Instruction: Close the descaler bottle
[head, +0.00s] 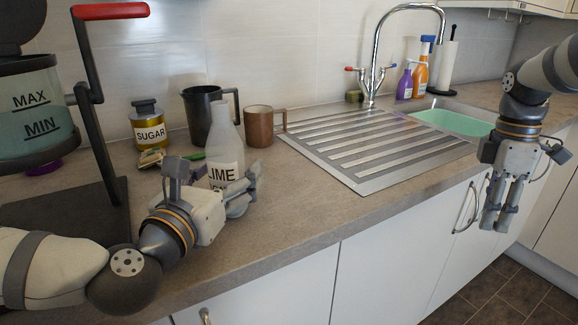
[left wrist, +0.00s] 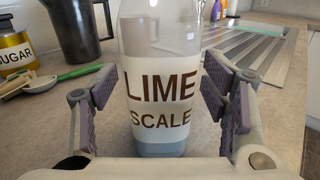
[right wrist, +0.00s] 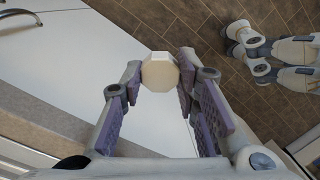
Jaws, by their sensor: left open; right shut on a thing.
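The descaler bottle (head: 224,145), pale and translucent with a lime scale label, stands upright on the worktop; its narrow neck looks bare in the head view. In the left wrist view, the bottle (left wrist: 160,85) is between the fingers of my left gripper (left wrist: 165,85), with gaps on both sides. My left gripper (head: 245,190) is open, low at the bottle. My right gripper (head: 497,218) points down in front of the cabinets, far right of the bottle. The right wrist view shows it shut on a cream cap (right wrist: 160,72) at its fingertips. The cap cannot be made out in the head view.
Behind the bottle stand a sugar jar (head: 147,125), a dark jug (head: 203,115) and a brown mug (head: 259,127). Utensils (head: 152,158) lie left of it. A black-framed appliance (head: 75,215) is at far left. The drainer (head: 375,145) and worktop front right are clear.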

